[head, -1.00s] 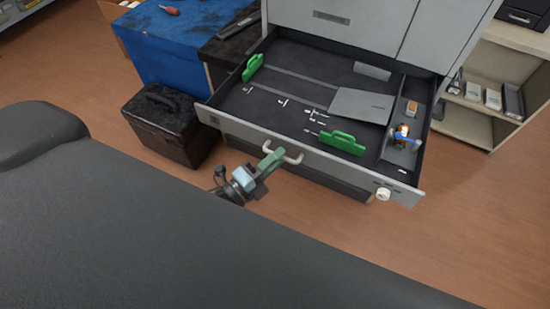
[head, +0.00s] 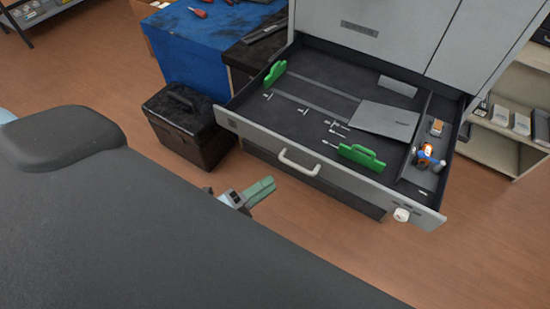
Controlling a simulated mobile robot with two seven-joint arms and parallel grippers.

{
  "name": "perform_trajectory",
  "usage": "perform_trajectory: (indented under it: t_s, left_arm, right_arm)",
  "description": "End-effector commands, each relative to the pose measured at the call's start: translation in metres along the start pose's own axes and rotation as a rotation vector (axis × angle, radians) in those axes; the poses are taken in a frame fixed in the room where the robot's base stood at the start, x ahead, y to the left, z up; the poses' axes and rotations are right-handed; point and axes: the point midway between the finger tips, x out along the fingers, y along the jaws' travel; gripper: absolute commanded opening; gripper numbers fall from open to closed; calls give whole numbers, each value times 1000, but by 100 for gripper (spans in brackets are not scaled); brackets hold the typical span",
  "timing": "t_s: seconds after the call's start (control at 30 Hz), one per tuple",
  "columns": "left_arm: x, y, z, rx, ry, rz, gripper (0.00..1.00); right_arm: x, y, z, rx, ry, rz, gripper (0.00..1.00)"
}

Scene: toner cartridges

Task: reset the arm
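My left gripper (head: 262,190), with green fingers, shows in the head view just above the edge of my dark body. It is apart from the white handle (head: 299,163) of the drawer and holds nothing that I can see. Its fingers look close together, seen from above and behind. The grey drawer (head: 270,137) is pulled out of the cabinet. My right gripper is not in view.
The drawer holds green guides (head: 361,157), a grey plate (head: 385,119) and small items in a side tray. A black case (head: 187,125) stands on the wooden floor left of the drawer. A blue box (head: 190,45) stands behind it. Shelves (head: 490,150) stand at the right.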

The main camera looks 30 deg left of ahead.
Motion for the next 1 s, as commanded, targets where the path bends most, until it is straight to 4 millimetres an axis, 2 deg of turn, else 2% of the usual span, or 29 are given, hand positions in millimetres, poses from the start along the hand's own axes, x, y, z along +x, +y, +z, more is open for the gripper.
perform_trajectory:
  t_s: [0.53,0.63,0.77,0.87,1.0]
  left_arm:
    - [-2,0,0,0,0,0,32]
    - [-6,1,0,-47,-20,21,32]
    - [-26,12,0,-297,-126,124,32]
    - [-57,30,-5,-618,-279,248,32]
    - [-111,55,-28,-1072,-530,410,32]
  right_arm:
    - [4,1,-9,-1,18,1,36]
    - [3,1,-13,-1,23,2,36]
    - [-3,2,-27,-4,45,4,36]
    - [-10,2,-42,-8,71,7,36]
    - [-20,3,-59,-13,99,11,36]
